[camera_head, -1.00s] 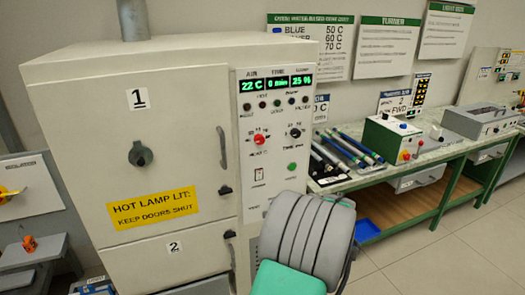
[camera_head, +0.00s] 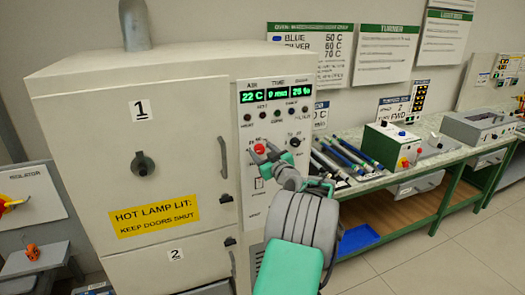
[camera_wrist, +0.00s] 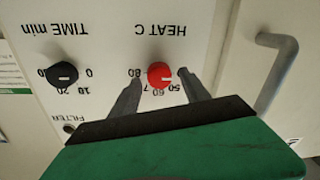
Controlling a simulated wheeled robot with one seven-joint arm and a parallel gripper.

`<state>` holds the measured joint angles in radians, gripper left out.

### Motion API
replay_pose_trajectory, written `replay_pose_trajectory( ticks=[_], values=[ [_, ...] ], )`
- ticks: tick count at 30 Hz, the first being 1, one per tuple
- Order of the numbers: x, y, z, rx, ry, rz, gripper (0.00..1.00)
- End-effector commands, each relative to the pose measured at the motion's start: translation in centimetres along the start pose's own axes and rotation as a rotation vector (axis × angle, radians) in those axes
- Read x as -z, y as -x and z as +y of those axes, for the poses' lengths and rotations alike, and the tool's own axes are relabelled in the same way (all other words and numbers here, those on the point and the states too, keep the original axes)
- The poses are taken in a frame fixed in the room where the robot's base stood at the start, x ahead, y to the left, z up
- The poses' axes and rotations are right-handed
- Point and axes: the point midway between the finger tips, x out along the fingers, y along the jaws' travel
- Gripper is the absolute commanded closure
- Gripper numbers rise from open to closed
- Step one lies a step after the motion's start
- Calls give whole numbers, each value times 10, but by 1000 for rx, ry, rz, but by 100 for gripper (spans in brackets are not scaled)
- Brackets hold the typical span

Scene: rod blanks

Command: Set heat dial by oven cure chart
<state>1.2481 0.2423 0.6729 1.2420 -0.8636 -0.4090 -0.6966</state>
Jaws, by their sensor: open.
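The red heat dial (camera_wrist: 160,75) is on the oven's control panel (camera_wrist: 105,25), under the label HEAT C, upside down in the wrist view. My gripper (camera_wrist: 162,82) is open, with one finger on each side of the dial; contact is not clear. In the head view my gripper (camera_head: 264,152) is at the panel by the red dial (camera_head: 259,148). The oven display (camera_head: 275,91) reads 22 C in green. The cure chart (camera_head: 318,45) lists BLUE 50 C, a partly legible 60 C row and a 70 C row.
A black time dial (camera_wrist: 63,74) is beside the heat dial. The oven door handle (camera_wrist: 275,72) stands out close to one finger. Rods (camera_head: 345,158) lie on the green bench (camera_head: 440,157) to the right. A yellow sign (camera_head: 153,213) says HOT LAMP LIT.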

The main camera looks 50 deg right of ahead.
Motion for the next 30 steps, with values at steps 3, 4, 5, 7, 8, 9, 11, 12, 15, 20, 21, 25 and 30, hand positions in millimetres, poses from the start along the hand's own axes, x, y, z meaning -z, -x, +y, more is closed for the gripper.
replay_pose_trajectory(
  ticks=[3, 4, 5, 7, 8, 9, 11, 12, 15, 20, 21, 25, 30],
  values=[
    [0, 0, 0, 0, 0, 0, 46],
    [0, 0, 0, 0, 0, 0, 47],
    [0, 0, 0, 0, 0, 0, 50],
    [0, 0, 0, 0, 0, -1, 56],
    [0, 0, 0, 0, 0, -1, 58],
    [0, 1, 0, 0, -1, -1, 61],
    [0, 1, 0, 0, -1, -1, 66],
    [0, 1, 0, 0, -1, -1, 69],
    [0, 1, 0, 0, -1, -1, 78],
    [0, 1, 0, 0, -1, -1, 91],
    [0, 1, 0, 0, -1, -1, 94],
    [0, 1, 0, 0, -1, -1, 100],
    [-1, 1, 0, 0, -4, -1, 100]
  ],
)
